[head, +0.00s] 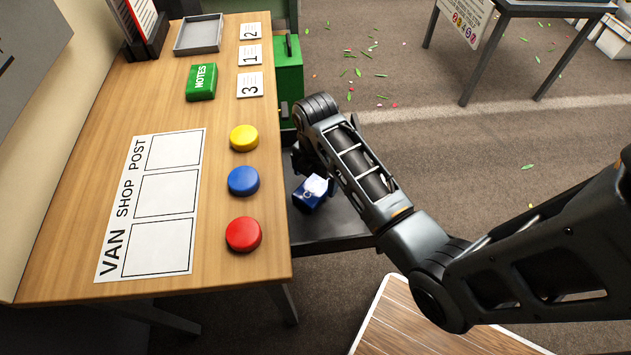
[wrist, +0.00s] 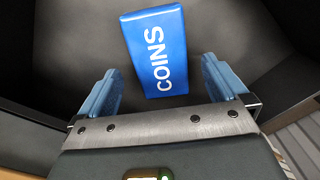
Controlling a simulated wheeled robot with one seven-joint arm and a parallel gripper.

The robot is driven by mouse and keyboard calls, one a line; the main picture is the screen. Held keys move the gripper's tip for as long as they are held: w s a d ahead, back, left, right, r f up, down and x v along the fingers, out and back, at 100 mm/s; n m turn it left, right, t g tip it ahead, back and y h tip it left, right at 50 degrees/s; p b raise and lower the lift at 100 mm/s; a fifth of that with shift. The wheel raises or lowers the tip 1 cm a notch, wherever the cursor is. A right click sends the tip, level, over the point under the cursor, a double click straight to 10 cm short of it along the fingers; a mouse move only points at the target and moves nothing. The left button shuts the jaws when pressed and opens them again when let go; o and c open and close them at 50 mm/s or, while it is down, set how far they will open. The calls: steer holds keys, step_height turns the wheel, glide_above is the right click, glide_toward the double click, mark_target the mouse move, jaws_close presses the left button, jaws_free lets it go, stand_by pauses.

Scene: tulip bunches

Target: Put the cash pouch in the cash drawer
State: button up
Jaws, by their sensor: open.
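A blue pouch (head: 310,194) marked COINS lies on the floor of the open dark drawer (head: 330,232), which juts out at the table's right edge. In the wrist view the blue pouch (wrist: 156,52) lies flat, partly between and beyond my fingertips. My gripper (wrist: 160,78) is open, with one blue finger on each side of the pouch's near end and no clear grip on it. In the head view my arm hides most of the gripper and part of the drawer. A green pouch (head: 201,82) marked NOTES lies on the table, away from my gripper.
The table (head: 80,180) holds yellow (head: 244,138), blue (head: 243,181) and red (head: 243,234) discs, a VAN SHOP POST sheet (head: 150,205), numbered cards (head: 250,55) and a grey tray (head: 199,35). A green box (head: 289,70) stands beyond the drawer.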

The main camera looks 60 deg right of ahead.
mark_target(316, 186)
step_height(316, 186, up, 9)
stand_by(0.3)
steer(key=shift+f, duration=0.1)
